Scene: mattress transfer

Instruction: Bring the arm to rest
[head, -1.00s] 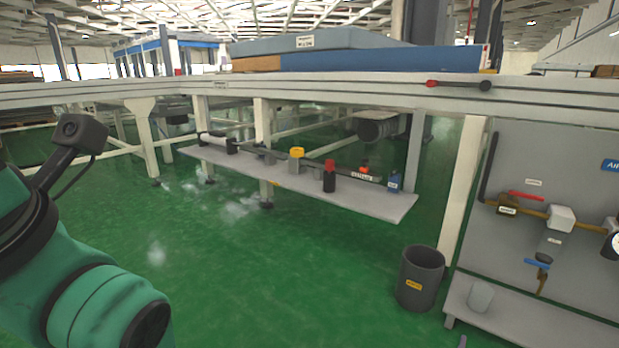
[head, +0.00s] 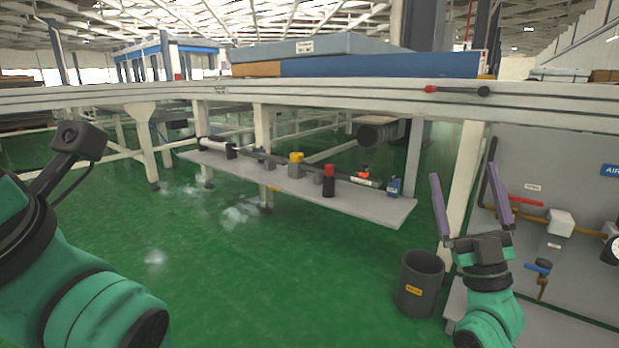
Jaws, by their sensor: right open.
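My right gripper (head: 468,187) shows at the lower right of the head view. Its two long purple fingers point up and stand wide apart, with nothing between them. It is in front of the grey panel with pipes and just right of the dark bin. My left arm (head: 85,285) fills the lower left corner as green links with a dark camera-like part on top. The left gripper itself is out of view.
A long white table frame (head: 330,93) crosses the view and carries blue mattresses (head: 375,63). Below it a grey shelf (head: 380,210) holds bottles and tools. A dark bin (head: 420,285) stands on the green floor. A pipe panel (head: 590,225) is at the right. The middle floor is clear.

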